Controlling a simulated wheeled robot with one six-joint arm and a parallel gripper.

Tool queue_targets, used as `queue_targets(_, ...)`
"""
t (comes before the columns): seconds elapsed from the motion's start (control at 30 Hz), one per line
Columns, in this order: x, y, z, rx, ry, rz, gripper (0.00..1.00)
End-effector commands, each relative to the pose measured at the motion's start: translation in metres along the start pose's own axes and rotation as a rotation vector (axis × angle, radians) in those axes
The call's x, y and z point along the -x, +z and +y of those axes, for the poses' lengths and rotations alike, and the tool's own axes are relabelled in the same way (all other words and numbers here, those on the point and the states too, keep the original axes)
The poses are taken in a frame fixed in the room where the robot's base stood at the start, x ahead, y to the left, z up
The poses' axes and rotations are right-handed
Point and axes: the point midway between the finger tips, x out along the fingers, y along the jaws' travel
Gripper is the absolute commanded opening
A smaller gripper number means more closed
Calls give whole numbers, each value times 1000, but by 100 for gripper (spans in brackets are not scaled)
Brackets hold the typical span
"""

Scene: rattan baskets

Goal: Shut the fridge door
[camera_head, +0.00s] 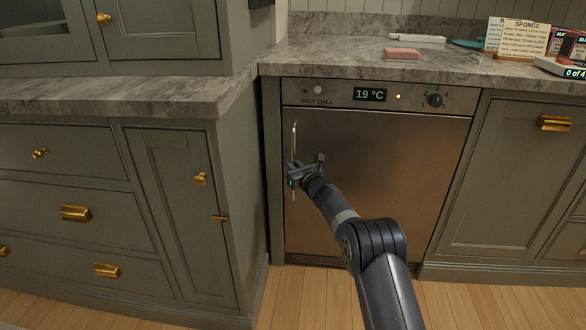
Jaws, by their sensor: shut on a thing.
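The fridge (400,150) is a steel-fronted unit under the counter, with a display reading 19 °C and a knob on its top panel. Its door looks flush with the frame, though a small gap would be hard to see from here. A thin vertical handle (294,140) runs along the door's left side. My gripper (293,177) is at the middle of this handle, shut on it. The gripper hides part of the handle, and my arm covers the lower middle of the door.
Grey-green cabinets with brass knobs stand on the left, jutting forward beside the fridge. Another cabinet (515,170) is on the right. The marble counter holds a pink sponge (402,53), a SPONGE card (522,40) and a device reading "0 of 4" (562,67). Wooden floor in front is clear.

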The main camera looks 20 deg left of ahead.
Motion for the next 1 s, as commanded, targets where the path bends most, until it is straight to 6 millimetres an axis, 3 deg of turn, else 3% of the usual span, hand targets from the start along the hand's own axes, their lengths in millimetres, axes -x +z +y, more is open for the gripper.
queue_targets(0.5, -1, 4, -9, 1, -20, -3, 0)
queue_targets(0.53, -1, 4, -9, 1, -20, -3, 17)
queue_targets(0.7, -1, 4, -9, 1, -19, -3, 31)
queue_targets(1.0, 8, 4, -9, -1, -17, -1, 32)
